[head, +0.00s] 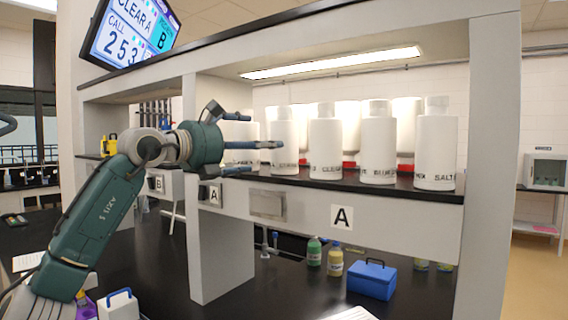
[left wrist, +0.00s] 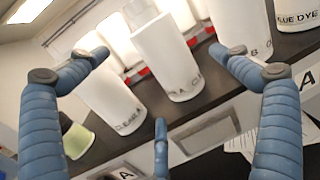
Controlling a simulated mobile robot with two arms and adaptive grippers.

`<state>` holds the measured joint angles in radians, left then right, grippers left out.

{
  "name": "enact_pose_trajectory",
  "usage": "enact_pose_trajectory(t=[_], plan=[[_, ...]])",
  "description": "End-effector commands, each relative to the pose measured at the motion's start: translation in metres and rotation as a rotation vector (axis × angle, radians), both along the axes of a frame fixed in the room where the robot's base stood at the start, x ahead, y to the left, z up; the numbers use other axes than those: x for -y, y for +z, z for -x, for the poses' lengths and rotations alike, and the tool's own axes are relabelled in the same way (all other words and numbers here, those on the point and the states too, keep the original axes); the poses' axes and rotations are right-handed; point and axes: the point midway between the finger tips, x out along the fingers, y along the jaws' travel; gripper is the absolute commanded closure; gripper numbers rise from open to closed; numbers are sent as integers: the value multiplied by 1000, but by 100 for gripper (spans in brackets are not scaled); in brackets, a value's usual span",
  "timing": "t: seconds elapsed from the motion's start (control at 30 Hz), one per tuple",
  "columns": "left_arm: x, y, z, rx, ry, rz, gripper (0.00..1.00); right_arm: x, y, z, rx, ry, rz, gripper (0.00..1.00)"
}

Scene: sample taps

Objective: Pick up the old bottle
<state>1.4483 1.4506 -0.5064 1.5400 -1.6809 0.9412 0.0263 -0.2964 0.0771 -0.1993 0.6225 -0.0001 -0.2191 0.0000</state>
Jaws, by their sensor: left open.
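Several white bottles with printed labels stand upright in a row on the black shelf (head: 390,187). Which one is the old bottle I cannot tell. My left gripper (head: 258,154) reaches in at the row's left end, fingers spread, in front of a white bottle (head: 285,133). In the left wrist view the open fingers (left wrist: 162,85) spread around a white bottle (left wrist: 170,60), with nothing held between them. A bottle labelled CLEAR (left wrist: 105,100) stands left of it, partly behind a finger. My right gripper is not in view.
A screen (head: 130,35) reads CLEAR A, CALL 253 and B. The shelf front bears a white A sign (head: 342,217). Below are a green bottle (head: 314,252), a yellow bottle (head: 335,263) and a blue box (head: 372,279). The shelf's grey upright (head: 222,245) stands below the gripper.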

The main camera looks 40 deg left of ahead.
Motion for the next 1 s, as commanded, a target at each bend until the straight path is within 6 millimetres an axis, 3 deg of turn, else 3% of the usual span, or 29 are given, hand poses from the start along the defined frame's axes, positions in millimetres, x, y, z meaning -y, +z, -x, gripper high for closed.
enact_pose_trajectory(t=[0.1, 0.37, 0.63, 0.97, 1.0], plan=[[1, 5, -21, -1, -2, 2, 0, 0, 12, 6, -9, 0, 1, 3], [1, 5, -43, 0, -1, 0, 0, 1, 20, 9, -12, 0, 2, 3], [0, 9, -82, -1, -1, 0, 0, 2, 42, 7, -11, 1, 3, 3], [-1, 6, -89, 0, 1, -2, 0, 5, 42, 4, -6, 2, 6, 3], [-1, 6, -89, 0, 1, -2, 8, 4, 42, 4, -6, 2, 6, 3]])
